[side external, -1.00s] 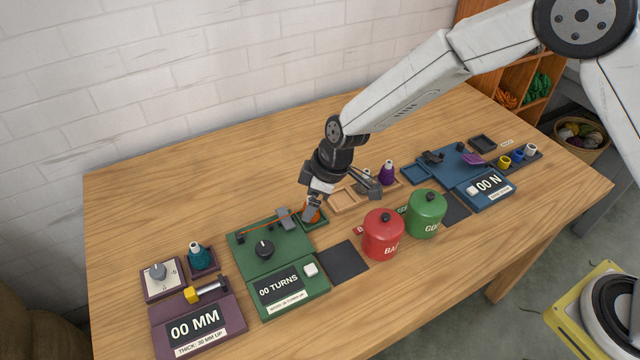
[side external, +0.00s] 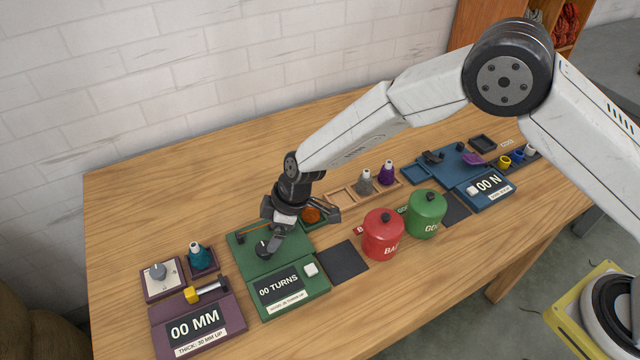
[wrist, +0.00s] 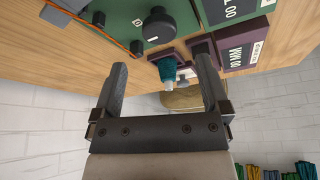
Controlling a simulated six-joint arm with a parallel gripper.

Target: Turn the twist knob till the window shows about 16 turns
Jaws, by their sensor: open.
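I see no contact with the knob there. An orange strand (wrist: 92,25) is stretched along the unit.
An orange skein (side external: 312,215) lies behind my gripper. The purple gauge (side external: 196,328) reading 00 MM and a teal cone (side external: 195,254) stand left. Red (side external: 383,236) and green (side external: 426,214) lidded pots stand right. A dark mat (side external: 344,258) lies between.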

